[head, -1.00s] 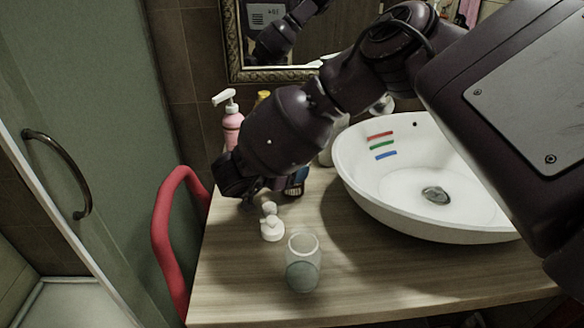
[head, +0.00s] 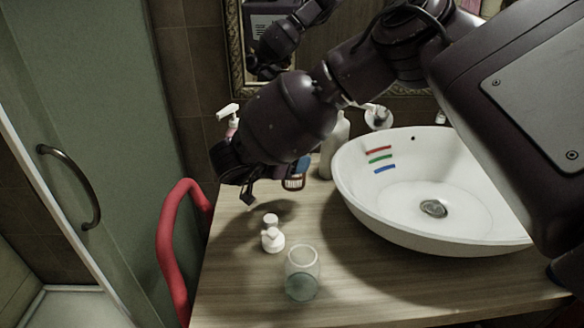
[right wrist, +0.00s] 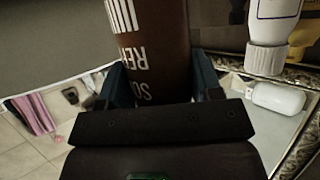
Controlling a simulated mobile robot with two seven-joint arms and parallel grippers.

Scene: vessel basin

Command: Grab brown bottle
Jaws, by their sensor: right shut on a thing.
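The brown bottle (right wrist: 155,45) with white lettering fills the middle of the right wrist view. My right gripper (right wrist: 160,80) is shut on it, with a blue finger on each side of the bottle. In the head view my right gripper (head: 248,188) is above the left part of the wooden counter, with a shadow on the wood below it. My left gripper is in neither view.
A white basin (head: 430,245) is at right. Bottles, including a white one (head: 336,145), stand behind my arm. A red curved rail (head: 168,240) borders the left.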

